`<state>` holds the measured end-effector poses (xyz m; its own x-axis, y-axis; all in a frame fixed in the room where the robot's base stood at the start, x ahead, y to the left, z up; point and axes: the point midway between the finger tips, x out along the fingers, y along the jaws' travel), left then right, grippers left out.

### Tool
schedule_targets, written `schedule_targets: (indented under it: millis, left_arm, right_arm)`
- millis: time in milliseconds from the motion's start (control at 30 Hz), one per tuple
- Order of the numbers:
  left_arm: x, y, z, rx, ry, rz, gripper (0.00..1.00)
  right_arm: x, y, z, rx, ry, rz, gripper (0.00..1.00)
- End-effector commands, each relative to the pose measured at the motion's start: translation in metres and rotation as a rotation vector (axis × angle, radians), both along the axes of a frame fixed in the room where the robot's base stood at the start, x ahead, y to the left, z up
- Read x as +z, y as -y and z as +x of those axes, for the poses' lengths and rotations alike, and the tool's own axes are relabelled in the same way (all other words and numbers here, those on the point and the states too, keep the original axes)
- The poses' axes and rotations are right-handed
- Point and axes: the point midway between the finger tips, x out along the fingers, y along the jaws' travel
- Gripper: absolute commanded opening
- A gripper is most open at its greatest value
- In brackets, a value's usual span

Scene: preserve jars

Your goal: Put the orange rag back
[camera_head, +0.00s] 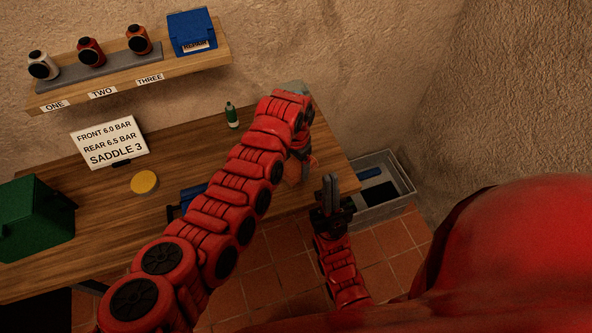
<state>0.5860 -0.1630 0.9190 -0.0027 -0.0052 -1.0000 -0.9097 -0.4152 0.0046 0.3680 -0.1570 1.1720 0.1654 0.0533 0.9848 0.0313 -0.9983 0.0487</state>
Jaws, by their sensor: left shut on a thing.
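A small orange-brown patch of cloth, which looks like the orange rag (293,177), shows below my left wrist near the table's right end. My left gripper (301,158) points down there and is shut on it. My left forearm hides most of the rag and the fingertips. My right gripper (331,185) points up, apart from the rag, between the table and the grey crate. Its fingers look close together, but I cannot tell whether they are open or shut.
A grey crate (408,186) with dark and blue contents stands right of the wooden table (180,155). On the table are a green box (35,220), a yellow disc (144,182), a green bottle (232,115) and a sign (110,142). A shelf (200,60) holds jars and a blue box (191,32).

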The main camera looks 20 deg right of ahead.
Motion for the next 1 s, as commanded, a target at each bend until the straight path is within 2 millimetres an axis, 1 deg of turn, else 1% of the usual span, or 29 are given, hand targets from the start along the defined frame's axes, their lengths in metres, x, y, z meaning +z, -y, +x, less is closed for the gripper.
schedule_targets:
  millis: [67, 167, 267, 400, 633, 767, 800, 867, 1000]
  left_arm:
    - [-0.003, 0.000, 0.001, -0.001, 0.000, 0.002, 0.37]
    - [-0.012, 0.000, -0.001, -0.002, -0.002, 0.005, 0.37]
    - [-0.025, 0.000, 0.000, -0.004, 0.000, 0.005, 0.37]
    - [-0.034, -0.001, 0.001, 0.000, 0.001, 0.002, 0.37]
    - [-0.035, 0.000, 0.001, 0.000, 0.002, 0.000, 0.37]
    - [-0.040, 0.000, 0.001, 0.000, 0.002, 0.000, 0.37]
    - [-0.038, 0.000, 0.001, 0.000, 0.002, 0.000, 0.89]
    - [-0.037, 0.000, 0.001, 0.000, 0.002, 0.000, 0.99]
    - [-0.037, 0.000, 0.001, -0.001, 0.002, 0.000, 1.00]
  right_arm:
    - [0.005, 0.000, 0.000, 0.000, 0.000, 0.000, 0.00]
    - [0.011, 0.000, 0.000, 0.000, 0.000, 0.000, 0.00]
    - [0.010, 0.000, 0.000, 0.000, 0.000, 0.000, 0.00]
    - [0.010, 0.000, 0.000, 0.000, 0.000, 0.000, 0.00]
    - [0.010, 0.000, 0.000, 0.000, 0.000, 0.000, 0.00]
    - [0.005, 0.000, 0.000, 0.000, 0.000, 0.000, 0.00]
    - [0.007, 0.000, 0.000, 0.000, 0.000, 0.000, 0.00]
    - [0.007, 0.000, 0.000, 0.000, 0.000, 0.000, 0.00]
    - [0.007, 0.000, 0.000, 0.000, 0.000, 0.000, 0.00]
